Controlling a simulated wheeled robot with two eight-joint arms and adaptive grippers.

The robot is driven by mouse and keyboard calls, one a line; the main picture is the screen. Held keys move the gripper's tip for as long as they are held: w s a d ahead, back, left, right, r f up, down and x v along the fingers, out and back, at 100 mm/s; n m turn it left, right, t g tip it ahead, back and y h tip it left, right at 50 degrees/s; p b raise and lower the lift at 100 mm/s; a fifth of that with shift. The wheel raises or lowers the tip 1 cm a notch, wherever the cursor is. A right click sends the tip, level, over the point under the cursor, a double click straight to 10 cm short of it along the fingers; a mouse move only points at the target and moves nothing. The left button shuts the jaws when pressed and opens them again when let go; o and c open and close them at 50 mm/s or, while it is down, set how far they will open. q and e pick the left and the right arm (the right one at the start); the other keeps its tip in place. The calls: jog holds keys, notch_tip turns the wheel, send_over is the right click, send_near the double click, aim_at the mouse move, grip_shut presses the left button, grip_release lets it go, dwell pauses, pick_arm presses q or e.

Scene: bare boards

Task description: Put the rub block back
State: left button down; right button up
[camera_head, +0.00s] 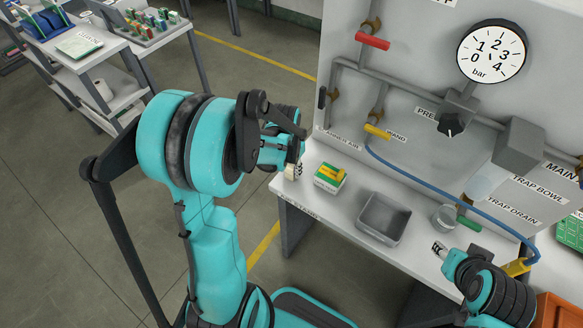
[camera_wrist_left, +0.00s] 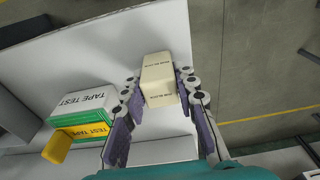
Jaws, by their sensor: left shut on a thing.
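The cream rub block (camera_wrist_left: 160,80), with printed labels on its faces, sits between the fingers of my left gripper (camera_wrist_left: 158,88) in the left wrist view. The gripper is shut on it. In the head view my left gripper (camera_head: 290,160) is at the left end of the white bench (camera_head: 335,205), and part of the rub block (camera_head: 292,172) shows below it. I cannot tell whether the block touches the bench. My right gripper (camera_head: 440,249) is over the bench's front right; its fingers are too small to read.
A green and yellow tape test box (camera_head: 329,179) stands just right of the block. A grey tray (camera_head: 384,218) and a clear cup (camera_head: 445,217) are farther right. A blue hose (camera_head: 430,188) hangs before the panel with gauge (camera_head: 491,52).

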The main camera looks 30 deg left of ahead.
pick_arm(q)
jog(key=c, duration=1.2)
grip_release()
jog(key=shift+r+p, duration=0.4)
notch_tip(320, 180, up, 11)
jog(key=s+p, duration=0.1)
jog(key=p, duration=0.3)
jog(key=s+d+r+t, duration=0.2)
jog(key=s+d, duration=0.1)
jog(key=s+d+r+t, duration=0.2)
jog(key=s+d, duration=0.1)
jog(key=d, duration=0.1)
jog(key=s+d+r+t, duration=0.1)
jog(key=s+d+r, duration=0.2)
jog(key=s, duration=0.1)
jog(key=shift+d+n+t, duration=0.3)
jog(key=shift+n+t, duration=0.1)
